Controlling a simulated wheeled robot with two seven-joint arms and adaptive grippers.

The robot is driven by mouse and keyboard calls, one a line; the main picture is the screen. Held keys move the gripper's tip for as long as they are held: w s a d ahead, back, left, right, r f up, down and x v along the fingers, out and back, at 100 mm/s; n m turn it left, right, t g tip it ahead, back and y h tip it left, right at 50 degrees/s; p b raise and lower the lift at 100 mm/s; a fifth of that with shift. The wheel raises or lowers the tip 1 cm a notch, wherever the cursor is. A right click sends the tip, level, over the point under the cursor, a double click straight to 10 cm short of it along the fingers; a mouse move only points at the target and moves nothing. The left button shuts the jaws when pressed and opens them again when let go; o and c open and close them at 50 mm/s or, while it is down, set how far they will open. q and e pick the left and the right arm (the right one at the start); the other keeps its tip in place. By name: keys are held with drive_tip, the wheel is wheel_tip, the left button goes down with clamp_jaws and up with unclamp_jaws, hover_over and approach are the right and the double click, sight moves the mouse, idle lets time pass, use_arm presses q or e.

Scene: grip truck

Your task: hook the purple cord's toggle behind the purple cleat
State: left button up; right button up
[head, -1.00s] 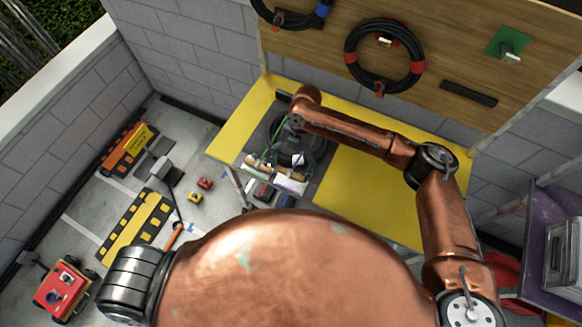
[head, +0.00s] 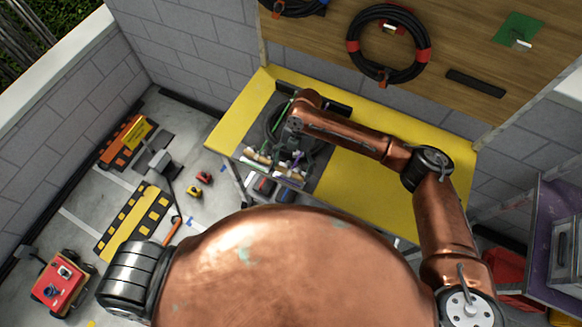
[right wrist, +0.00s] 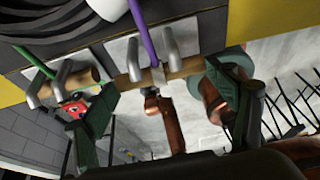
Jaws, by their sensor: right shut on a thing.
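The purple cord (right wrist: 144,36) comes down between two bent metal prongs to a pale wooden toggle (right wrist: 155,76) in the right wrist view. These prongs, the purple cleat (right wrist: 173,50), cross over the toggle as seen from this camera. Whether the toggle is seated against them I cannot tell. My right gripper (right wrist: 162,85) is shut on the toggle, with one dark green finger at each end. In the head view my right gripper (head: 288,145) is small and partly hidden at the bench's dark left part. My left gripper is not in view.
A green cord (right wrist: 35,62) and another wooden toggle (right wrist: 80,78) at a second metal cleat (right wrist: 38,93) lie close on the left. The yellow bench (head: 375,195) is clear to the right. A board with coiled hoses (head: 388,45) stands behind.

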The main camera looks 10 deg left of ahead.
drive_tip(key=shift+f, duration=0.2)
drive_tip(key=shift+f+b, duration=0.45)
drive_tip(key=shift+f, duration=0.3)
drive_tip(key=o, duration=1.2)
drive_tip(key=shift+r, duration=0.2)
drive_tip(key=v, duration=1.1)
drive_tip(key=shift+w+r, duration=0.25)
